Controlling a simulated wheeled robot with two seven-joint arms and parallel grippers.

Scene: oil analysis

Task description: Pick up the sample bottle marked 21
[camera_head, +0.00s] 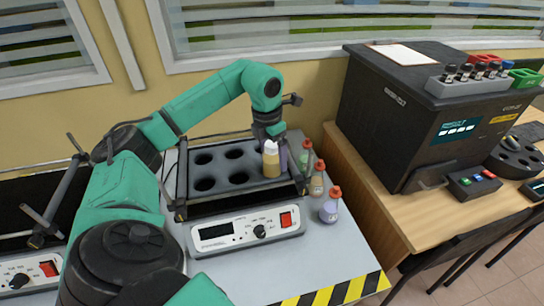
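My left arm comes in from the lower left, and its dark gripper (272,139) points down over the right side of a heating block (222,165) with round holes. A yellowish bottle with a white cap (271,161) is right below the gripper, at the block's front right hole. A purplish shape shows just behind it. I cannot tell whether the fingers are closed on the bottle. Three more bottles stand right of the block: a greenish one (306,157), an orange-brown one (317,184) and a purple one with a red cap (330,209). No bottle number is readable.
The block's control panel (245,232) faces front on a white table (335,262) with a striped edge. A black analyser (400,125) stands on a wooden table at the right, with small vials on top. A similar panel (32,273) shows at the lower left.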

